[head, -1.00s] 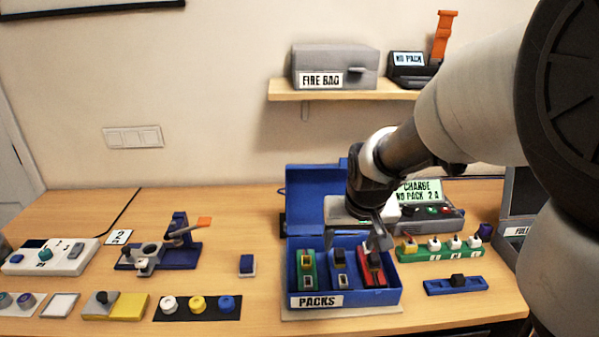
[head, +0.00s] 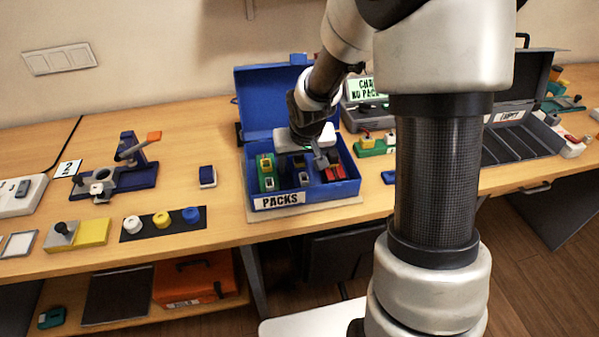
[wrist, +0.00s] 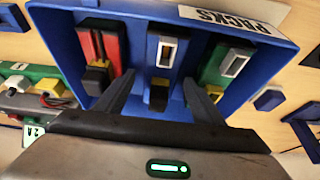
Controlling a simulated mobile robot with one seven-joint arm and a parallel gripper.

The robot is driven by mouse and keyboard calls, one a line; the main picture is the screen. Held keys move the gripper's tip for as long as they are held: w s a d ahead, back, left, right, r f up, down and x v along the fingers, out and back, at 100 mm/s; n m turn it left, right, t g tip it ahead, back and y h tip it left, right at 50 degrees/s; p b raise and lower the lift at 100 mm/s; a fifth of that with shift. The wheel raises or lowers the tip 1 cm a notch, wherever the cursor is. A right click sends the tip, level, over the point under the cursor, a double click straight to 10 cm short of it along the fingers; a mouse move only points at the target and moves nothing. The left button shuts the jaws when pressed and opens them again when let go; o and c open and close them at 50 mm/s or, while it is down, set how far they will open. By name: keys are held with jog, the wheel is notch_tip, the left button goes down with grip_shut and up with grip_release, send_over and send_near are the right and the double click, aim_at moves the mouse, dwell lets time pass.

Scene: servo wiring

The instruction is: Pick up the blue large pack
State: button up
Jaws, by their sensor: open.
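The blue large pack (head: 302,180) stands in the blue box labelled PACKS (head: 345,186), between a green pack (head: 267,172) and a red pack (head: 332,170). In the wrist view the blue pack (wrist: 153,48) has a white-rimmed slot and a yellow and black connector at its near end. My gripper (wrist: 158,82) is open, with one finger on each side of that pack's near end and nothing clamped. Whether the fingers touch the pack cannot be told. In the head view my gripper (head: 317,155) is over the box and partly hides the packs.
The box's blue lid (head: 262,90) stands open behind. A small blue block (head: 207,176) lies to the left of the box. A tester (head: 370,90) and green strip (head: 372,149) are at the right. My arm hides part of the table there.

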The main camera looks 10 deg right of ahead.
jog(key=shift+f, duration=0.1)
grip_shut()
jog(key=shift+w, duration=0.1)
dwell(0.3)
